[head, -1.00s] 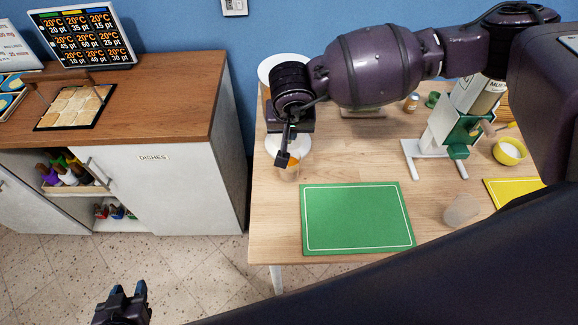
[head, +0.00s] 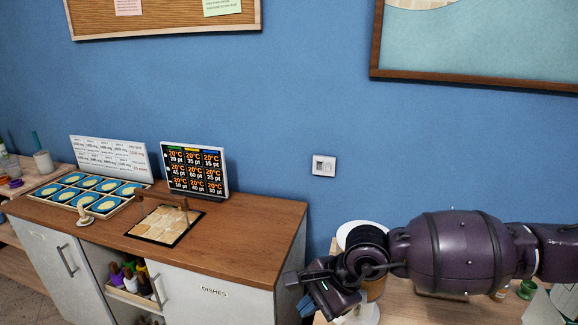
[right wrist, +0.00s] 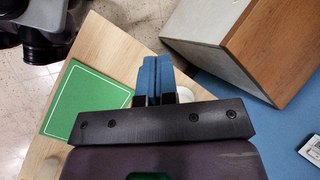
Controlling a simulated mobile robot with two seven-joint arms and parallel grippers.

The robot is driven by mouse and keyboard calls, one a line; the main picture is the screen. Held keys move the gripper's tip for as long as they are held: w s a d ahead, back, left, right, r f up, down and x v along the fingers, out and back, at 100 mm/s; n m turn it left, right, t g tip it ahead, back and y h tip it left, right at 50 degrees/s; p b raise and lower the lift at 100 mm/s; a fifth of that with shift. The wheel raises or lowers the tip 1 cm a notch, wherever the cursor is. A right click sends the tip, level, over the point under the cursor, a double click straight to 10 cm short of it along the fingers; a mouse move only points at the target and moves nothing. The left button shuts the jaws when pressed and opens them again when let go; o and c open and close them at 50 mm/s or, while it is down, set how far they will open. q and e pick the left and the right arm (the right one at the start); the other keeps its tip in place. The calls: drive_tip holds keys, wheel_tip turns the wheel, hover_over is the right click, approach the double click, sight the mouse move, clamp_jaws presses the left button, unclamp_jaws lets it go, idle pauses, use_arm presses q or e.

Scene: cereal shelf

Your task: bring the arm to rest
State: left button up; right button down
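My right arm comes in from the right in the head view, above the wooden table. My right gripper (head: 306,302) is at the table's left end, near the cabinet's right side. In the right wrist view its two blue fingers (right wrist: 155,78) lie together, shut with nothing seen between them. They hang above the floor gap between the table and the cabinet. My left gripper is not in view.
The cabinet's wooden top (head: 262,232) carries a tile board (head: 163,224), a screen (head: 196,172) and a compartment tray (head: 112,205). A white round container (head: 362,232) stands close behind my right gripper. A green mat (right wrist: 88,98) lies on the table (right wrist: 112,40).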

drive_tip(key=s+a+r+m+g+y, duration=0.1)
drive_tip(key=s+a+r+m+y, duration=0.1)
drive_tip(key=a+r+m+y, duration=0.6)
drive_tip(key=w+r+m+t+y, duration=0.45)
drive_tip(key=r+m+t, duration=0.25)
drive_tip(key=m, duration=0.9)
drive_tip(key=w+d+f+m+t+h, duration=0.35)
drive_tip(key=d+m+t, duration=0.4)
drive_tip(key=m, duration=0.55)
drive_tip(key=s+d+f+m+t+h, duration=0.2)
drive_tip(key=s+d+f+m+h, duration=0.1)
drive_tip(key=d+f+m+h, duration=1.05)
drive_tip(key=s+d+f+m+g, duration=0.1)
drive_tip(key=s+d+f+m, duration=0.2)
drive_tip(key=s+f, duration=0.3)
drive_tip(key=s+d+f+m+g+h, duration=0.1)
drive_tip(key=s+d+f+m+g, duration=0.1)
drive_tip(key=s+f, duration=0.4)
drive_tip(key=s+d+f+m+g+h, duration=0.1)
drive_tip(key=s+d+f+m, duration=0.3)
drive_tip(key=s+f, duration=0.3)
drive_tip(key=shift+d+f, duration=0.4)
drive_tip(key=shift+d, duration=0.45)
